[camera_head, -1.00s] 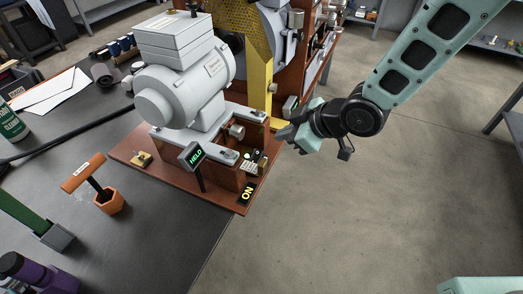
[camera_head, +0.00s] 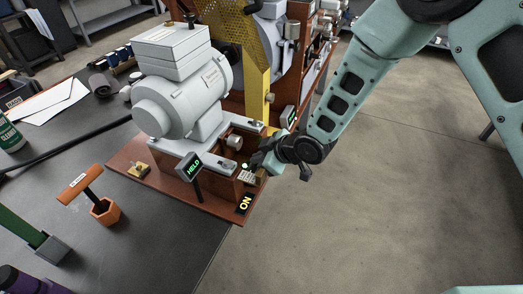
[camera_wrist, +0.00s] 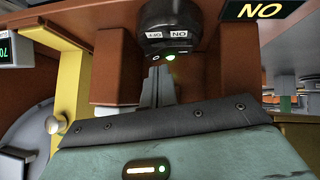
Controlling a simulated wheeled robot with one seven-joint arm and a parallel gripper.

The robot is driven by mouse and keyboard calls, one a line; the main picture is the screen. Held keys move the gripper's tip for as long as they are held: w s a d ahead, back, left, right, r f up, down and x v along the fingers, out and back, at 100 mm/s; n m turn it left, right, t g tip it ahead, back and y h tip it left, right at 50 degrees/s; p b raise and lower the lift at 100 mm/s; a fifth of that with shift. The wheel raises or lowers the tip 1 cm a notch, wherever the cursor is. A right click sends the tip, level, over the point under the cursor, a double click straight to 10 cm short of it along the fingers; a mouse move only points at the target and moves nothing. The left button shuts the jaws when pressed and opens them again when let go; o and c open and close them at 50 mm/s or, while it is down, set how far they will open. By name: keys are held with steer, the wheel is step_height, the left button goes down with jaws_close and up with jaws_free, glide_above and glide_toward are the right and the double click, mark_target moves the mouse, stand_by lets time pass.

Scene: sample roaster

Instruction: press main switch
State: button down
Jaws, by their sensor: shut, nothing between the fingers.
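The main switch (camera_wrist: 168,36) is a dark rounded housing with OFF and ON labels, upside down at the top of the wrist view. A small green light (camera_wrist: 170,57) glows on its near edge; it also shows in the head view (camera_head: 245,166). My gripper (camera_wrist: 157,72) is shut and empty, its fingertips right at the switch's near edge; I cannot tell whether they touch. In the head view my gripper (camera_head: 254,163) is at the right edge of the machine's wooden base and partly covers the switch. A black sign (camera_head: 245,203) reads ON in yellow.
The grey motor (camera_head: 180,100) stands left of my gripper, with a HELD display (camera_head: 189,168) before it. A yellow post (camera_head: 256,95) rises behind. An orange-handled tool in an orange holder (camera_head: 106,211) is on the dark table. The floor at right is clear.

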steer(key=shift+w+f, duration=0.1)
steer(key=shift+f, duration=0.25)
steer(key=shift+w+d+f+p, duration=0.1)
steer(key=shift+f+p, duration=0.1)
steer(key=shift+p, duration=0.2)
steer(key=shift+f+g, duration=0.1)
steer(key=shift+g, duration=0.2)
steer(key=shift+s, duration=0.2)
steer(key=shift+s+a, duration=0.15)
steer(key=shift+a, duration=0.05)
steer(key=shift+s+a+b, duration=0.15)
steer(key=shift+s+b, duration=0.15)
steer(key=shift+s, duration=0.2)
steer(key=shift+r, duration=0.2)
